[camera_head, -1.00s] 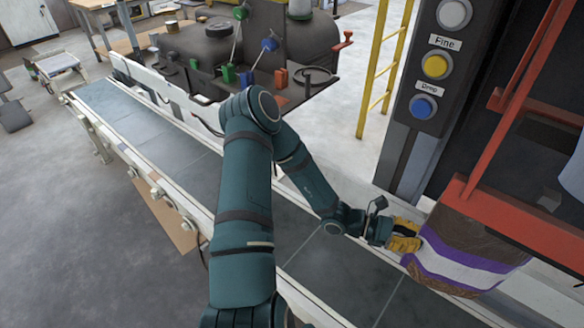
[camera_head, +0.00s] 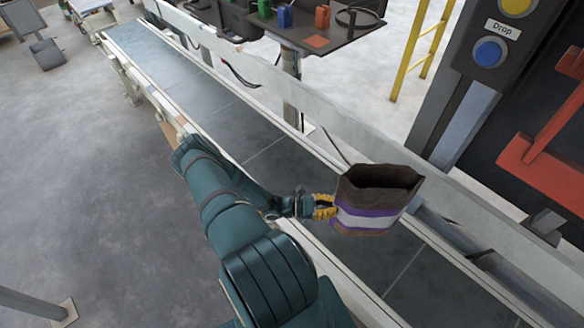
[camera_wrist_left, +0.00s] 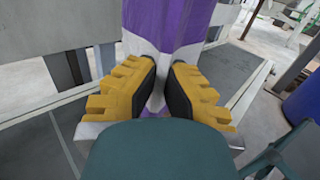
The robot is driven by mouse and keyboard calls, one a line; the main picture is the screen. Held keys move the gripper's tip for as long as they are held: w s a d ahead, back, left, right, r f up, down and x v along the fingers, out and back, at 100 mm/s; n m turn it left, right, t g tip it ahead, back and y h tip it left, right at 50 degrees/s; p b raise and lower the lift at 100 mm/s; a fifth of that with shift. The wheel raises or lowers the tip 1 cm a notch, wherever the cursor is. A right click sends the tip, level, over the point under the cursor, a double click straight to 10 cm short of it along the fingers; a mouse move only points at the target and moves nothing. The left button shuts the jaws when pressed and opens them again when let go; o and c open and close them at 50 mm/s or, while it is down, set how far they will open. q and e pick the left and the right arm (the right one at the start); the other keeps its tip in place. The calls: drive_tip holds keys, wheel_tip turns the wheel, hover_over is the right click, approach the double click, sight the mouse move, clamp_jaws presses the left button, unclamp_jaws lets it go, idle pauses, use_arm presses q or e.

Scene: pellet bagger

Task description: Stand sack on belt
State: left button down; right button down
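The sack (camera_head: 372,205) is brown with a purple and white band, and its mouth is open at the top. It is upright, over the dark conveyor belt (camera_head: 270,165) in the head view; whether its base touches the belt is hard to tell. My left gripper (camera_head: 326,206) has yellow fingers and is at the sack's left side. In the left wrist view, the fingers (camera_wrist_left: 161,88) pinch the sack's purple and white cloth (camera_wrist_left: 170,30) between their dark pads. My right gripper does not show.
A pale guard rail (camera_head: 330,105) runs along the belt's far side. A dark post with a blue button (camera_head: 490,52) labelled Drop and a red frame (camera_head: 548,160) stand at the right. The belt to the upper left is clear.

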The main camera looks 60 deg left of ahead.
use_arm(q)
wheel_tip(320, 180, down, 10)
drive_tip(key=b, duration=0.3)
drive_tip(key=shift+f, duration=0.1)
idle(0.3)
drive_tip(key=c, duration=1.1)
unclamp_jaws()
drive_tip(key=shift+c, duration=0.2)
drive_tip(key=v, duration=1.2)
drive_tip(key=shift+a, duration=0.1)
